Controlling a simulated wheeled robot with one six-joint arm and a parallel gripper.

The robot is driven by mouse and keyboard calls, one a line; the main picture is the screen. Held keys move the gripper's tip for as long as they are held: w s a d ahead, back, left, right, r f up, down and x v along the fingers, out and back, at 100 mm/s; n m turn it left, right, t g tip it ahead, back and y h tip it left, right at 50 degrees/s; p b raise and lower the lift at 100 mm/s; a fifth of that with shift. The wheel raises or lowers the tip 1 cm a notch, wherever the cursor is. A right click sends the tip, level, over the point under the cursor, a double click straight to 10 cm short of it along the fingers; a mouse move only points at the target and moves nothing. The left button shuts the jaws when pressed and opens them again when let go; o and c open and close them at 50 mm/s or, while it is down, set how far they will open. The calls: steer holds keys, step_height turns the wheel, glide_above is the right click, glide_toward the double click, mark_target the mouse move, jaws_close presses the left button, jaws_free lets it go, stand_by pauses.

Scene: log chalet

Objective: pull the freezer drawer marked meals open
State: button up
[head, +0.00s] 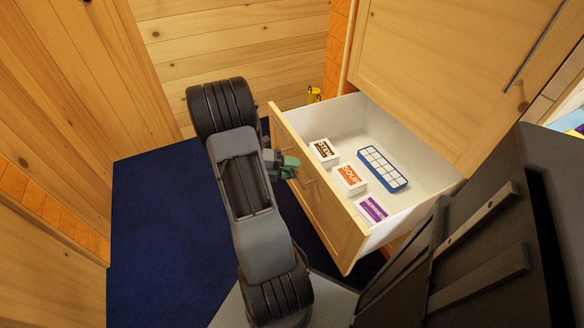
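A wooden-fronted drawer (333,217) stands pulled out from the cabinet in the head view, its white inside showing. No "meals" marking is readable on its front from here. In it lie a box reading STEW (324,152), a box reading SOUP (349,179), a purple-labelled box (372,209) and a blue-and-white tray (382,168). A bar handle (308,183) shows on the front. My gripper (289,167), with greenish fingers, is at the drawer front close to the handle. I cannot tell whether it touches the handle or is shut.
A closed wooden cabinet door (455,70) with a long metal handle is above the drawer. A small yellow object (314,95) stands behind the drawer. Dark blue floor (160,220) lies clear to the left, up to wooden walls.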

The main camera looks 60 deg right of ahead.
steer(key=p+v, duration=0.2)
steer(key=v, duration=1.1)
steer(key=shift+w+a, duration=0.2)
steer(key=shift+w, duration=0.1)
steer(key=shift+r, duration=0.1)
